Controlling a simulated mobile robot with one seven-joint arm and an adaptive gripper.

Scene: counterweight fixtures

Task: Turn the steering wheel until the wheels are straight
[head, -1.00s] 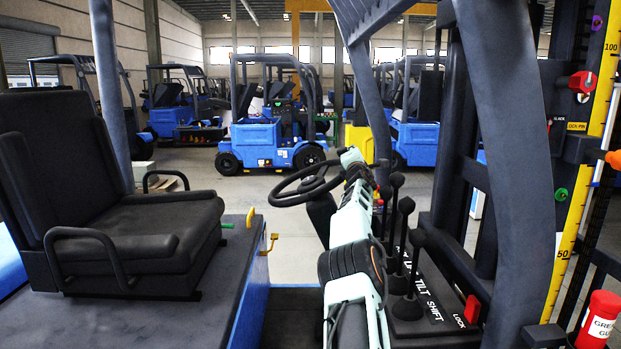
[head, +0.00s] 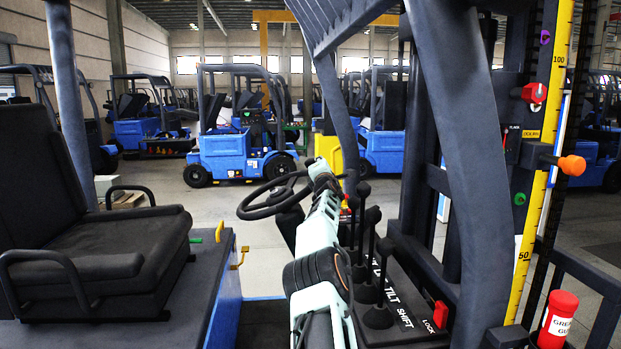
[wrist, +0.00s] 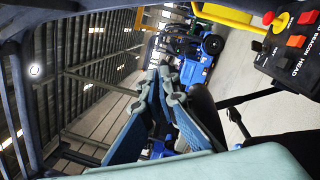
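The black steering wheel (head: 270,198) stands tilted on its column, left of my pale green arm in the head view. My arm reaches forward past the wheel's right side. My gripper (wrist: 163,78) shows in the wrist view with its two blue-grey fingers converging near the picture's middle. I cannot tell whether the tips touch. No clear grip on the wheel rim shows; a dark curved shape sits just right of the fingers. In the head view the fingers are hidden or too small to make out. This truck's road wheels are not in view.
Black levers (head: 371,255) stand close right of my arm, with a red lock switch (head: 440,314). A dark mast post (head: 465,150) rises farther right. The black seat (head: 110,245) is at left. A switch panel (wrist: 290,60) shows in the wrist view. Blue forklifts (head: 240,150) stand behind.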

